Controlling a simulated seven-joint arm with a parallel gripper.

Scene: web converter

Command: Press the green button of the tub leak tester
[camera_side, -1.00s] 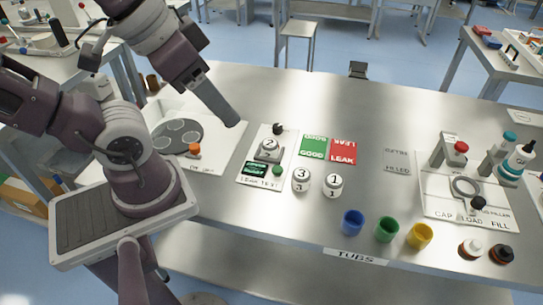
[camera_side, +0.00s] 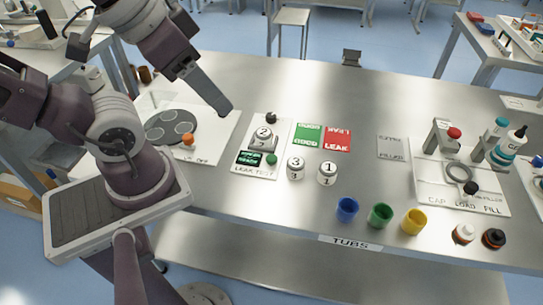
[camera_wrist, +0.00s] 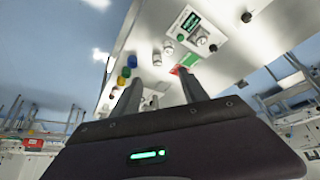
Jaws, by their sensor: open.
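The leak tester (camera_side: 241,171) is a white panel near the middle of the table in the side view. It has a dark screen (camera_side: 249,157), a green button (camera_side: 272,160) at its right front, and a black knob (camera_side: 271,118) at the back. A white tub marked 2 (camera_side: 263,138) sits on it. My gripper (camera_side: 225,111) is open and empty, above and to the left of the tester, apart from the button. In the wrist view my gripper (camera_wrist: 163,82) shows two spread fingers, and the tester's screen (camera_wrist: 190,22) is at the top.
White tubs 3 (camera_side: 295,168) and 1 (camera_side: 328,173) stand close to the tester's right. Green GOOD (camera_side: 307,136) and red LEAK (camera_side: 338,140) cards lie behind them. Blue (camera_side: 347,209), green (camera_side: 380,215) and yellow (camera_side: 412,221) cups stand near the front edge.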

